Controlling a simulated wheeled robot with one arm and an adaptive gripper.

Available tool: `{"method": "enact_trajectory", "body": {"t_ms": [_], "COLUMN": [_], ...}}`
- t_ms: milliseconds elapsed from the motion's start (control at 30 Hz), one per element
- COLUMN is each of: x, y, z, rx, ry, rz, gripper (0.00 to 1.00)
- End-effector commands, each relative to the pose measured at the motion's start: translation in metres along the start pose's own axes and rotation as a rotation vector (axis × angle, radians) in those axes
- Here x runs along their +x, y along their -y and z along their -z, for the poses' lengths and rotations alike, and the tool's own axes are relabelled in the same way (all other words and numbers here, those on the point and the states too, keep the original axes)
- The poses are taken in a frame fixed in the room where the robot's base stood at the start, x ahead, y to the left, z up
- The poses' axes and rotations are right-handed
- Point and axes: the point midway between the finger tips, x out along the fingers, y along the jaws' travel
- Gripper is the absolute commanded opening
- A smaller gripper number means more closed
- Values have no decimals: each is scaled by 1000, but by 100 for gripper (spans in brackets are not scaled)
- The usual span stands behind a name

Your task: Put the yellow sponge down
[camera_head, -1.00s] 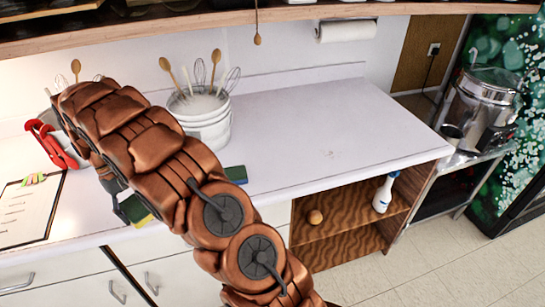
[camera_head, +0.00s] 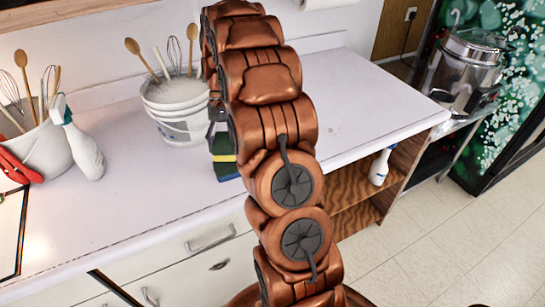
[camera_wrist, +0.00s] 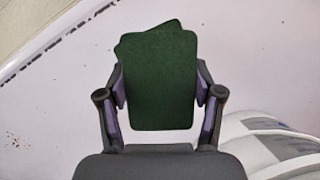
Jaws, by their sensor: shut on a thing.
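My gripper (camera_wrist: 160,84) is shut on the yellow sponge (camera_wrist: 160,95), whose dark green face fills the space between the fingers in the wrist view. In the head view, the sponge's yellow edge (camera_head: 224,158) shows just left of my arm, right of the white buckets. A second green-topped sponge (camera_wrist: 148,36) pokes out behind the held one in the wrist view. In the head view its dark side (camera_head: 229,171) shows under the yellow edge. I cannot tell whether the two touch. My arm hides most of the gripper in the head view.
Stacked white buckets (camera_head: 178,112) with utensils stand close left of the sponge; their rims show in the wrist view (camera_wrist: 270,140). A spray bottle (camera_head: 84,145) and red-handled thing (camera_head: 18,166) stand farther left. The white counter (camera_head: 350,95) is clear to the right.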

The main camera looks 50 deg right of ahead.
Motion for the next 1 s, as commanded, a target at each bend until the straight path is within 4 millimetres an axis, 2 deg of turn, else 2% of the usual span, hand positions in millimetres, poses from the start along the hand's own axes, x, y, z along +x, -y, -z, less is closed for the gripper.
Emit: {"method": "enact_trajectory", "body": {"t_ms": [33, 200, 500, 600, 767, 900, 1000], "x": [3, 6, 24, 30, 38, 39, 37], "y": [-22, -87, -180, -201, -222, -228, -224], "z": [3, -1, -25, -36, -49, -53, -48], "rx": [75, 328, 745, 856, 981, 1030, 1037], "ry": [-2, 0, -2, -2, -1, -3, -2], "rz": [35, 139, 314, 360, 410, 430, 433], "gripper": [33, 33, 33, 33, 33, 33, 33]}}
